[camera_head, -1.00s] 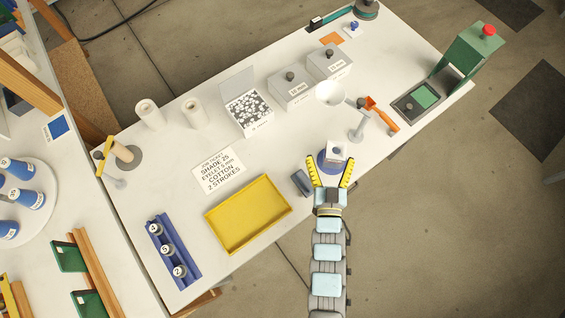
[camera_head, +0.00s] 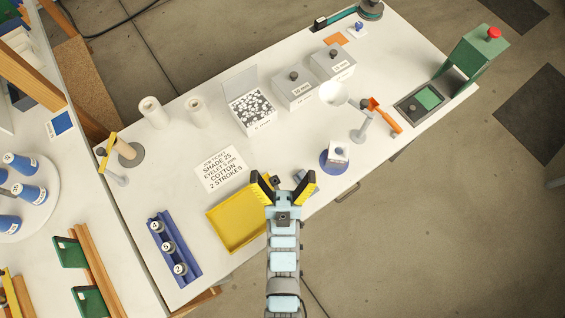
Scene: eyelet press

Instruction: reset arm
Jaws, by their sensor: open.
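My gripper (camera_head: 284,183) is in the lower middle of the view, over the table's front edge at the right end of the yellow tray (camera_head: 221,238). Its two yellow-and-black fingers are spread apart, and I see nothing held between them. My arm runs from the gripper down to the bottom edge and hides the tray's right part. A small grey block (camera_head: 300,177) shows between or just behind the fingers; I cannot tell whether they touch it.
A green press (camera_head: 476,55) with a red button stands at the right end. Lidded boxes (camera_head: 292,92) and an open box of eyelets (camera_head: 250,112) stand at the back. A printed card (camera_head: 222,168) lies behind the tray. A blue rack (camera_head: 172,250) holds numbered pieces at front left.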

